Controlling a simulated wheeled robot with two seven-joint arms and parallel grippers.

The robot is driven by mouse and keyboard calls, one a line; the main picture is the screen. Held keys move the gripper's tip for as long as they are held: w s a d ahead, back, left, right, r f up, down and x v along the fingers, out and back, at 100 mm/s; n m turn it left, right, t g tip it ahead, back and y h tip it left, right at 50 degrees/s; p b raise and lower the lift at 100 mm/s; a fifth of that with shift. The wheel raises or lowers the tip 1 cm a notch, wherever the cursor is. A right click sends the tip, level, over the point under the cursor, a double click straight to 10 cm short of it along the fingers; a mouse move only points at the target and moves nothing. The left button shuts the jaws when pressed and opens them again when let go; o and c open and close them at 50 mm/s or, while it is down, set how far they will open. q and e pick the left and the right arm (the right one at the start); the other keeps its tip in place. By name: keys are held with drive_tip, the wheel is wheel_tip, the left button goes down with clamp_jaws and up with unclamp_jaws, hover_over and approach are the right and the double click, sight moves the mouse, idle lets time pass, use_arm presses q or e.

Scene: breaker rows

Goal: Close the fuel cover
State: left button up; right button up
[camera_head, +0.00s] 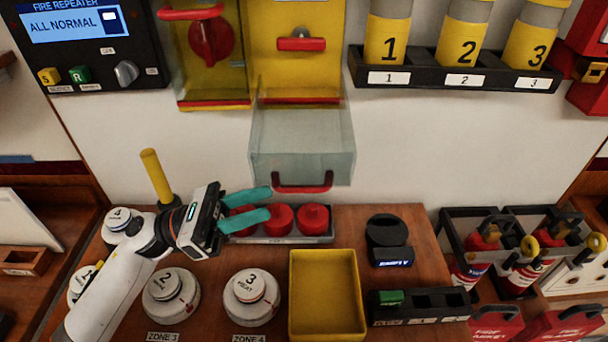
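Two clear covers are on yellow wall panels; no fuel label is readable. The middle clear cover (300,140) is swung down and open below its yellow panel (297,75), with its red handle (302,187) at the lower, near edge. A red switch handle (301,44) on that panel is exposed. The left clear cover (238,75) appears shut over a red rotary knob (211,42). My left gripper (267,203) has its teal fingers apart and empty, below and left of the open cover's handle, not touching it. My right gripper is out of view.
Red caps (281,219) in a tray are right by my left fingers. A yellow post (156,175) stands left of the gripper. White zone knobs (251,297) and a yellow bin (328,300) are on the desk. Numbered canisters (461,45) are upper right.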

sight(299, 190)
use_arm(q)
drive_tip(key=p+x, duration=0.2)
drive_tip(key=x, duration=0.5)
drive_tip(key=shift+w+d+r+p, duration=0.15)
drive_tip(key=shift+d+r+p, duration=0.1)
drive_tip(key=shift+p, duration=0.1)
drive_tip(key=shift+d, duration=0.4)
clamp_jaws()
